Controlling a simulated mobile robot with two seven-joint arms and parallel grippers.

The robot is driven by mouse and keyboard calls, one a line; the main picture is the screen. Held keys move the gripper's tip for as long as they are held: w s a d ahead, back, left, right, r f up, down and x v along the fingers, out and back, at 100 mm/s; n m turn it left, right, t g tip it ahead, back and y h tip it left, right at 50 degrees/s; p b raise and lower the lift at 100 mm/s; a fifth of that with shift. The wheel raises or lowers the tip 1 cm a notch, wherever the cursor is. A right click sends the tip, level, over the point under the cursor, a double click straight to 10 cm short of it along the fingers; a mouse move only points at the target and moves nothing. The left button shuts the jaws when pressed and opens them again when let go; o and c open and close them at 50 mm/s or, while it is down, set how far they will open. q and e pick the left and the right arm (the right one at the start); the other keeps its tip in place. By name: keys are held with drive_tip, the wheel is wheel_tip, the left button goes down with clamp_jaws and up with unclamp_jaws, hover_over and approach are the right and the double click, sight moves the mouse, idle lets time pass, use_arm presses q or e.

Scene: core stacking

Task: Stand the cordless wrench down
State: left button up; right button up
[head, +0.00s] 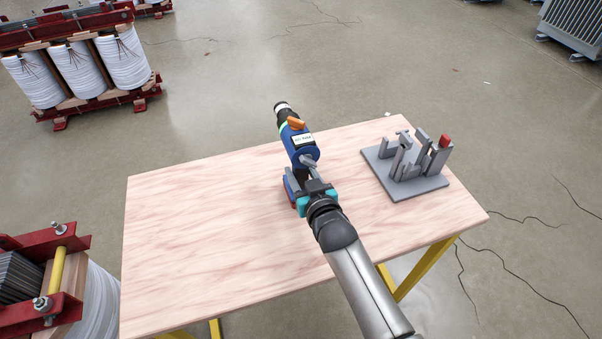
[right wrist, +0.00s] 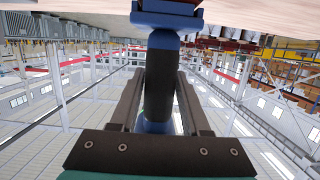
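The cordless wrench (head: 300,146) is blue, with a black nose at the far end, an orange part on top and a small label or display. Its nose points away, up the picture. My right gripper (head: 309,186) is behind it, with its fingers on either side of the dark grip. In the right wrist view the grip (right wrist: 160,85) sits between the two fingers, which look closed on it. The wrench's blue foot (right wrist: 168,18) is close to the table; I cannot tell whether it touches. My left gripper is not in view.
The wooden table (head: 190,230) is mostly bare, with wide free room left of the wrench. A grey plate with upright holders and a red-topped block (head: 405,180) stands at the table's right. Transformer cores with white coils (head: 75,75) stand on the floor beyond.

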drive_tip(key=o, duration=0.4)
drive_tip(key=shift+f, duration=0.15)
drive_tip(key=shift+s+d+f, duration=0.1)
drive_tip(key=shift+s+f, duration=0.1)
drive_tip(key=shift+f, duration=0.15)
drive_tip(key=shift+s+d+r+p, duration=0.15)
drive_tip(key=shift+s+r+p, duration=0.15)
drive_tip(key=shift+s, duration=0.2)
drive_tip(key=p+v, duration=0.3)
drive_tip(key=v, duration=1.1)
drive_tip(key=shift+r, duration=0.3)
drive_tip(key=shift+w, duration=0.1)
